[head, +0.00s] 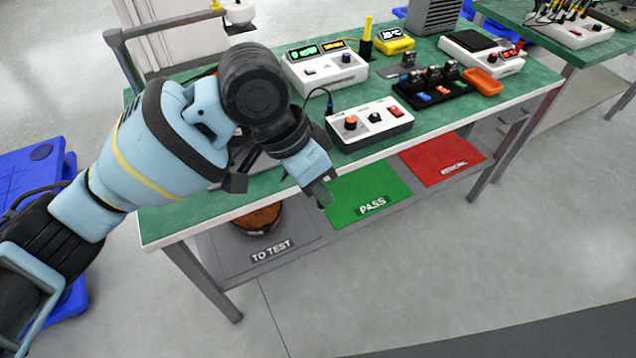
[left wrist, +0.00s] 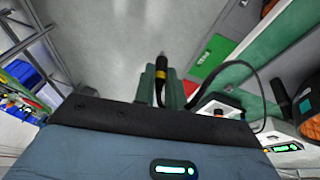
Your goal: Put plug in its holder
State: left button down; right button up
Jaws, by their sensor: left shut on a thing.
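The plug (left wrist: 161,76), dark with a yellow band, is held between the green fingers of my left gripper (left wrist: 161,92) in the left wrist view. Its tip points away from the gripper. A black cable (left wrist: 258,84) loops at the right of that view, toward the white control box (left wrist: 218,107). In the head view my left gripper (head: 322,192) is at the bench's front edge, left of and below the control box (head: 368,128); the plug cannot be made out there. A yellow post on a black base (head: 366,38) stands at the back; I cannot tell whether it is the holder.
The green bench (head: 220,212) carries a white instrument with lit displays (head: 325,70), a black strip of parts (head: 433,88), an orange tray (head: 482,83) and a yellow meter (head: 394,41). Below are a green PASS mat (head: 366,190) and a red mat (head: 440,158). Floor in front is clear.

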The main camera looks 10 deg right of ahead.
jog(key=s+m, duration=0.1)
jog(key=m, duration=0.1)
jog(key=s+f+m, duration=0.1)
jog(key=s, duration=0.1)
jog(key=shift+a+f+m+g, duration=0.1)
jog(key=shift+f+m+g, duration=0.05)
jog(key=shift+m+g, duration=0.2)
